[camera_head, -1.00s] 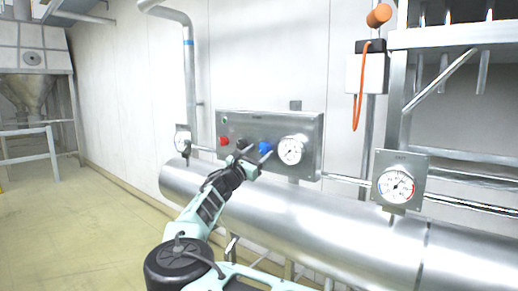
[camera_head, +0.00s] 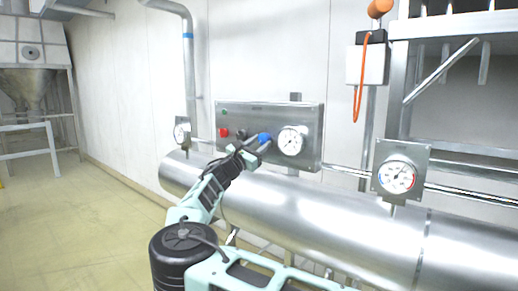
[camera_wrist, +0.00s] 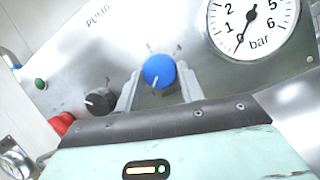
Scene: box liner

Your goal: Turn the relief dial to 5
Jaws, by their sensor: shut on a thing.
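A blue dial (camera_wrist: 158,71) with a white pointer mark sits on a steel panel (camera_wrist: 100,50); it also shows in the head view (camera_head: 264,138). The white mark points down and slightly left in the wrist view. No scale around the dial is readable. My gripper (camera_wrist: 159,82) is shut on the blue dial, one finger on each side. In the head view my gripper (camera_head: 253,149) reaches the panel from below. Right of the dial is a white gauge (camera_wrist: 254,20) marked bar; its needle points to the lower left, near the low end.
A black knob (camera_wrist: 100,101), a red button (camera_wrist: 62,124) and a green button (camera_wrist: 40,84) sit left of the dial. A large steel pipe (camera_head: 300,215) runs below the panel. A second gauge (camera_head: 397,177) stands right. Open floor (camera_head: 70,220) lies left.

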